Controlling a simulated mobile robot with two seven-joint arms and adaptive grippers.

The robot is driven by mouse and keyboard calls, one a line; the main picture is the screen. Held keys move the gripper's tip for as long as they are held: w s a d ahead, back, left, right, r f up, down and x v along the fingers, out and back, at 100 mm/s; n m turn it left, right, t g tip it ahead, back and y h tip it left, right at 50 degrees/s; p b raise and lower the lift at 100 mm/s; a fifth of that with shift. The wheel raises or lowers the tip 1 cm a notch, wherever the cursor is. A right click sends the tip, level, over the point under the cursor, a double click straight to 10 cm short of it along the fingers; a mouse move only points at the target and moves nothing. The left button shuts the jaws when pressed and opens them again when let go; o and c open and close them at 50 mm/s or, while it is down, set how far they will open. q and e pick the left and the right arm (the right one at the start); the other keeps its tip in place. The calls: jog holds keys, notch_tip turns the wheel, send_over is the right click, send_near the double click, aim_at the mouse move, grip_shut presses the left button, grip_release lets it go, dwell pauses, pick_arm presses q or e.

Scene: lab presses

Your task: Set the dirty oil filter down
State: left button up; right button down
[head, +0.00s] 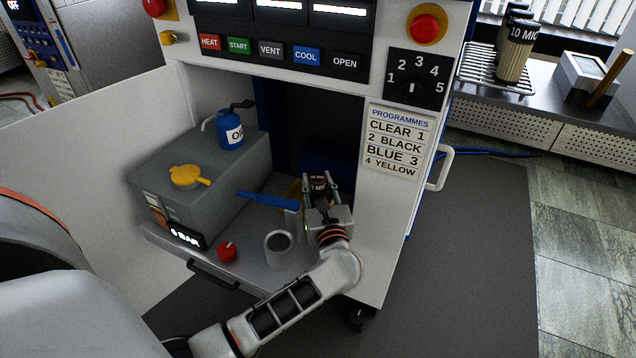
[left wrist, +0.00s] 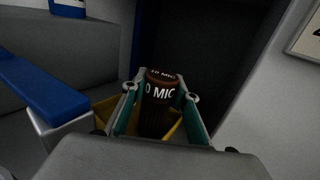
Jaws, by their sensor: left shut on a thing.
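The dirty oil filter (head: 319,187) is a dark brown cylinder with a "10 MIC" label. It stands roughly upright between the fingers of my left gripper (head: 320,183), inside the press cabinet's open front. The left wrist view shows the filter (left wrist: 158,118) with a green-faced finger on each side, shut on it. A yellow container (left wrist: 107,108) shows around the filter's lower part. Its edge also shows in the head view (head: 293,193). The filter's bottom is hidden, so I cannot tell whether it touches the container. My right gripper is not in view.
A blue lever (head: 267,200) on a grey post stands just left of my gripper. A grey cup (head: 278,247) and red knob (head: 228,251) sit in front. A blue oil can (head: 230,132) stands on the grey block. Lighter filters (head: 514,58) stand on a rack at right.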

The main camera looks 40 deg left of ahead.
pick_arm(q)
jog(key=shift+f, duration=0.25)
jog(key=o, duration=1)
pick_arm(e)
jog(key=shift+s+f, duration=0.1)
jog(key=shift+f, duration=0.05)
